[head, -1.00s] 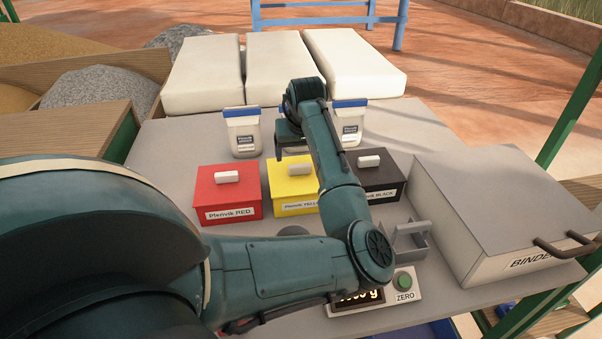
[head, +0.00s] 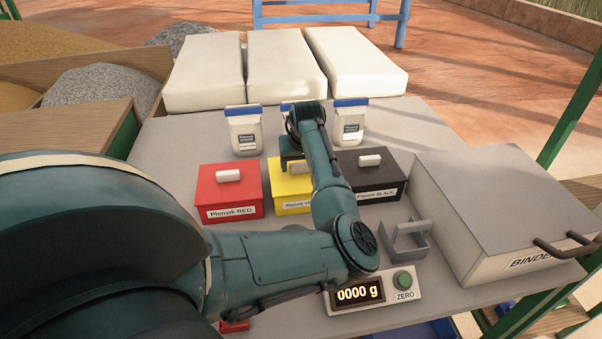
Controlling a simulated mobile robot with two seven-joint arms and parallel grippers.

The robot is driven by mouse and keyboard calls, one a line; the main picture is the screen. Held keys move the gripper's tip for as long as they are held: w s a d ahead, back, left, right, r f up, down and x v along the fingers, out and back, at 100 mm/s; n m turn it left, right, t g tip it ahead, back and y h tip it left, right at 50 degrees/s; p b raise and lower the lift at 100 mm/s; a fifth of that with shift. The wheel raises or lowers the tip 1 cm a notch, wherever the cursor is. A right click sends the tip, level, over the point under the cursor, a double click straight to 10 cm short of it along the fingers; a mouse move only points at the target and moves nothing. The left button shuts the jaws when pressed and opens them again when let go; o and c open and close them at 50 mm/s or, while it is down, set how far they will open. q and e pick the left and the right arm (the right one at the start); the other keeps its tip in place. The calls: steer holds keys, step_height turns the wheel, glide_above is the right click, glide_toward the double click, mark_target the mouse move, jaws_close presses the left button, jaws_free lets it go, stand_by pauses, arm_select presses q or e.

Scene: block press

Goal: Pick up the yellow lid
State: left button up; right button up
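The yellow box stands in the middle of the table between a red and a black box, its yellow lid (head: 280,183) on top. The lid's right part is hidden behind my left arm. My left gripper (head: 291,165) hangs over the back of the yellow lid, where it covers the lid's handle. I cannot tell whether its fingers touch the handle or whether they are open or shut. My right gripper is not in view.
The red box (head: 230,195) is close on the left, the black box (head: 378,178) close on the right. Labelled jars (head: 244,135) stand behind. In front are a scale display (head: 358,294) reading 0000 g and a grey scoop (head: 405,241). A large binder box (head: 505,205) fills the right.

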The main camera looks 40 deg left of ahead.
arm_select(q)
steer(key=c, duration=0.9)
